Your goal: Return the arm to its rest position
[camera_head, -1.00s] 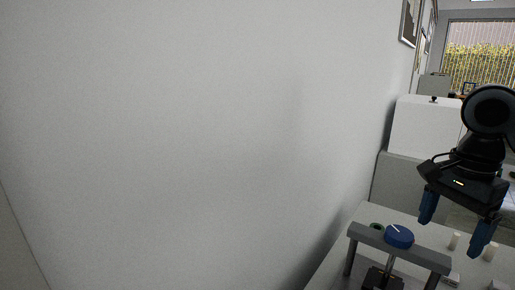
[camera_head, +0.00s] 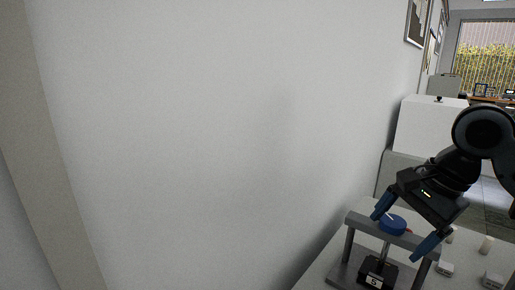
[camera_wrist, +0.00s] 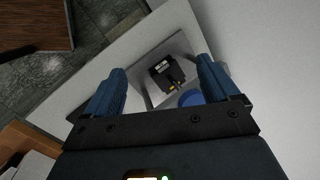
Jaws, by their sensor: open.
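My gripper (camera_head: 405,232) is at the right of the head view, black with two blue fingers spread apart. It is open and nothing shows between the fingers. It hangs tilted above and in front of a grey press (camera_head: 375,224) with a blue round knob (camera_head: 392,224) on its crossbar. The left finger overlaps the crossbar near the knob in this view; I cannot tell whether they touch. In the wrist view the gripper (camera_wrist: 158,88) is also open, with the press's black block (camera_wrist: 167,74) and the blue knob (camera_wrist: 190,98) beyond the fingers.
The white table (camera_head: 318,272) carries the press and several small white items, such as a block (camera_head: 445,268). A long bare wall (camera_head: 200,140) fills the left and middle. A white box-like unit (camera_head: 425,128) stands behind the table. Dark floor (camera_wrist: 60,85) shows beyond the table edge.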

